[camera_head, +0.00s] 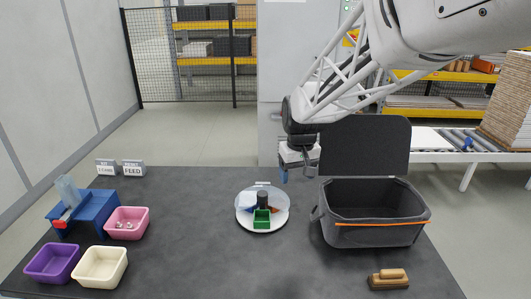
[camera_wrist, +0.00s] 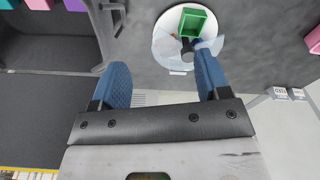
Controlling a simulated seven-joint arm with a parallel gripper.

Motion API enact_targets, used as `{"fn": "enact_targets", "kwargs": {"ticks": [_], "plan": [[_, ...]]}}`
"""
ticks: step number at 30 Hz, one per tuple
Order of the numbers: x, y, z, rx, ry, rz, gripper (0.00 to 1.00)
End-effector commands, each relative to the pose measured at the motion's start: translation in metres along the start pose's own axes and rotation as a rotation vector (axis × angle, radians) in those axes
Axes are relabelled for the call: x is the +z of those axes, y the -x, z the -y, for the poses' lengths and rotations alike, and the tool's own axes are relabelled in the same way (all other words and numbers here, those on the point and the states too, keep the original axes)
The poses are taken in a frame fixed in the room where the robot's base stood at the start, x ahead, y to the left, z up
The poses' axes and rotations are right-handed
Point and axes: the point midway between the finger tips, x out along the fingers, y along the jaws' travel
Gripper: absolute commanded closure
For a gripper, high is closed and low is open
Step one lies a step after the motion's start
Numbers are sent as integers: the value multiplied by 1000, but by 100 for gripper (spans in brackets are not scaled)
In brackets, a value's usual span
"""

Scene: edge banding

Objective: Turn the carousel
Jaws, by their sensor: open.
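The carousel is a round white disc (camera_head: 280,220) on the dark table, near its middle. It has a dark central hub (camera_head: 262,198) and a green bin (camera_head: 262,220) at its front side. Blue, orange and pale parts show around the hub. In the wrist view the carousel (camera_wrist: 160,42) lies at the top, with the green bin (camera_wrist: 192,22) showing. My gripper (camera_wrist: 158,66) is open and empty, its blue fingers apart. In the head view my gripper (camera_head: 297,172) hangs behind and right of the carousel, apart from it. One fingertip overlaps the disc's edge in the wrist view.
An open grey box (camera_head: 370,238) with its lid raised stands right of the carousel. A wooden-handled block (camera_head: 388,279) lies in front of it. Pink (camera_head: 126,223), purple (camera_head: 52,263) and cream (camera_head: 99,267) bins and a blue device (camera_head: 92,212) stand left.

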Motion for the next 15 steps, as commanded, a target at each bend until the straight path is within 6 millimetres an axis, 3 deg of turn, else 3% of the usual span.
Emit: {"fn": "enact_targets", "kwargs": {"ticks": [15], "plan": [[-105,-75,28,-20,108,55,31]]}}
